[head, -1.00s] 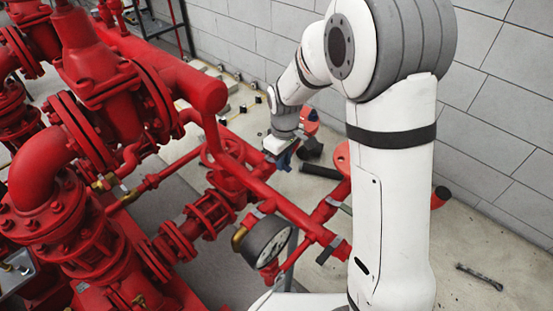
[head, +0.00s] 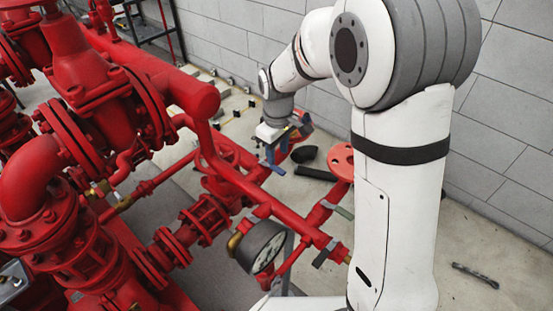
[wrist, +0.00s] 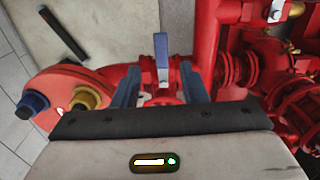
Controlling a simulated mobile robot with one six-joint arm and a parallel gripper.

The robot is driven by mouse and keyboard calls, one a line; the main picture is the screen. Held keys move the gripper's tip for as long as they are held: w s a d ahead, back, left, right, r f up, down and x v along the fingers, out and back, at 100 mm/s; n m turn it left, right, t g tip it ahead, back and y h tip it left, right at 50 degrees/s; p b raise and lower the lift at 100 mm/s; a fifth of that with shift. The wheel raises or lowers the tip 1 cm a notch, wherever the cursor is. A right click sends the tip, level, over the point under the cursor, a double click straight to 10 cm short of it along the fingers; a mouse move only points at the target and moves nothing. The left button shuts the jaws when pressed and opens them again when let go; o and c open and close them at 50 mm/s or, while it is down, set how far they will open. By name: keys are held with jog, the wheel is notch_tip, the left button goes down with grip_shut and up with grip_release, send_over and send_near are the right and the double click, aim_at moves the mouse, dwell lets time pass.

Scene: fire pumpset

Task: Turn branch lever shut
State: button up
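A blue-handled lever (wrist: 161,50) with a pale metal base stands on a red branch pipe in the wrist view. My gripper (wrist: 160,72) is open, with one blue-grey finger on each side of the lever in the picture. The gap between the fingers looks clear on both sides, and I see no contact. I cannot tell how deep the lever sits between the fingers. In the head view my gripper (head: 277,152) hangs over the red pipework with its fingers down, small and partly hidden against the pipes.
A pressure gauge (head: 262,246) and a grey lever (head: 328,252) sit on the nearer red pipe. A red disc (wrist: 70,98) with blue and yellow fittings lies left of my gripper. A black bar (wrist: 63,34) lies on the floor. A grey block wall (head: 500,130) stands behind.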

notch_tip(320, 180, up, 3)
jog(key=shift+f, duration=0.1)
dwell(0.6)
